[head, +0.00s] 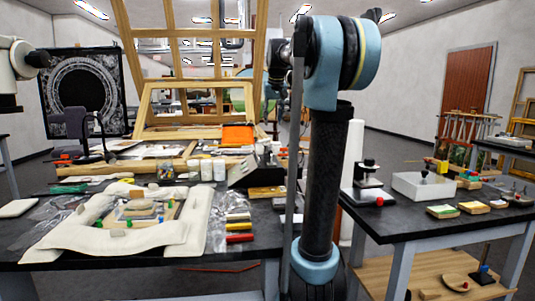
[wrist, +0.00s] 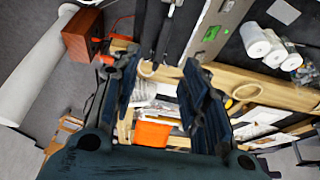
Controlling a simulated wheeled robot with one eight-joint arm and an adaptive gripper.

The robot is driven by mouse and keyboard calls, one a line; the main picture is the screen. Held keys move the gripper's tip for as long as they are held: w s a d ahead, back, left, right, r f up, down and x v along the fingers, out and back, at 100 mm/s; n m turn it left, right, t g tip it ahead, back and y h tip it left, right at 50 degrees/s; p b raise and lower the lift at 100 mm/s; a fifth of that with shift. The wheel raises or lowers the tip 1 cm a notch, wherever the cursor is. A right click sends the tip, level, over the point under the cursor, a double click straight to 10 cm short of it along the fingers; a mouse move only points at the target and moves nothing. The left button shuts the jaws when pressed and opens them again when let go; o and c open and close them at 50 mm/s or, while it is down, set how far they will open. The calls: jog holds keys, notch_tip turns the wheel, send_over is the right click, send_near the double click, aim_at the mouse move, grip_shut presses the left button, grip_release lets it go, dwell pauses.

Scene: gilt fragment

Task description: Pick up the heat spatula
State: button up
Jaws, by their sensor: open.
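My gripper (wrist: 160,62) is open in the wrist view, with its two dark fingers apart and nothing held between them. Long dark tool-like shapes (wrist: 155,28) lie beyond the fingertips, beside a grey box with a green display (wrist: 210,33). One of these may be the heat spatula, but I cannot tell for certain. In the head view the grey box (head: 243,174) stands at the right of the left worktable. My arm hides part of the area behind it, and my gripper cannot be made out there.
White jars (wrist: 256,40) stand near the grey box, and wooden bars (wrist: 272,88) lie across the bench. The left table holds padded white cushions (head: 80,236) around a fragment. A second table (head: 400,218) stands right.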

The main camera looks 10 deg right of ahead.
send_over(269, 149)
jog(key=s, duration=0.1)
jog(key=f, duration=1)
jog(key=shift+s+d, duration=0.1)
jog(key=shift+d, duration=0.3)
jog(key=shift+s+a+x, duration=0.15)
jog(key=shift+x, duration=1.3)
jog(key=shift+s+a+x, duration=0.1)
jog(key=shift+s+x, duration=0.05)
jog(key=shift+x, duration=1.35)
jog(key=shift+f, duration=0.1)
grip_shut()
